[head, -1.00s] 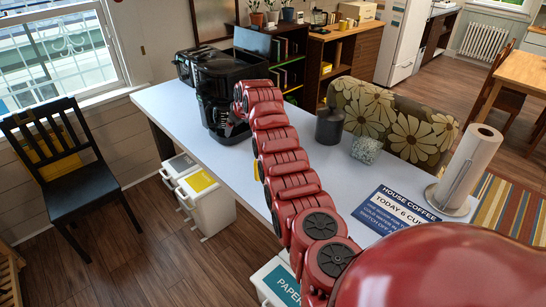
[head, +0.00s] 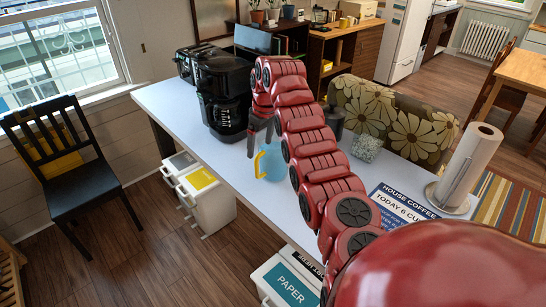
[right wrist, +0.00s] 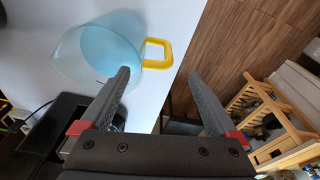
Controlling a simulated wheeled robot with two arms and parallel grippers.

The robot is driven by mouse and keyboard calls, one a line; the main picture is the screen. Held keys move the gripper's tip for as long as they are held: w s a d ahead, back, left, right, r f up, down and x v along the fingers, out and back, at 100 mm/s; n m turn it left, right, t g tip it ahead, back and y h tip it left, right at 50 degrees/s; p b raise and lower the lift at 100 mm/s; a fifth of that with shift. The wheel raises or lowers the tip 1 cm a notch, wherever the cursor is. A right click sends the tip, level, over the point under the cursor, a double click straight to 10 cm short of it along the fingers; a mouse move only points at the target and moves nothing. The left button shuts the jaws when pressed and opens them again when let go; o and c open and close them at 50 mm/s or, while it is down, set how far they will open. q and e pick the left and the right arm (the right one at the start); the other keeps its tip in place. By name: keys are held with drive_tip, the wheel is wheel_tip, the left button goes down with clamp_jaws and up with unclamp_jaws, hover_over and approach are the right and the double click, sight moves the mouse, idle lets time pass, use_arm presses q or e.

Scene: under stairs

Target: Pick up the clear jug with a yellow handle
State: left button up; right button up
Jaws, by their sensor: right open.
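The clear jug (head: 277,165) stands on the white table, with its yellow handle (head: 260,166) toward the table's front edge. My right arm hides part of it in the head view. In the right wrist view the jug (right wrist: 98,45) is bluish and see-through, and its yellow handle (right wrist: 158,54) lies just beyond the left finger. My right gripper (head: 259,140) is open; in the right wrist view its fingers (right wrist: 160,78) stand wide apart with nothing between them. The handle is ahead of the gap and toward its left side. My left gripper is not in view.
A black coffee maker (head: 222,95) stands left of the jug on the table (head: 180,110). A dark canister (head: 334,122), a speckled cube (head: 366,148), a paper towel roll (head: 470,165) and a sign (head: 400,207) are to the right. White bins (head: 205,200) stand below the front edge.

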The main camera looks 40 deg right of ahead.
sight(260, 154)
wheel_tip(260, 154, down, 2)
drive_tip(key=shift+w+f+p, duration=0.15)
drive_tip(key=shift+p, duration=0.15)
wheel_tip(260, 154, down, 5)
drive_tip(key=p, duration=0.3)
drive_tip(key=shift+w+d, duration=0.1)
drive_tip(key=shift+w+f, duration=0.1)
clamp_jaws()
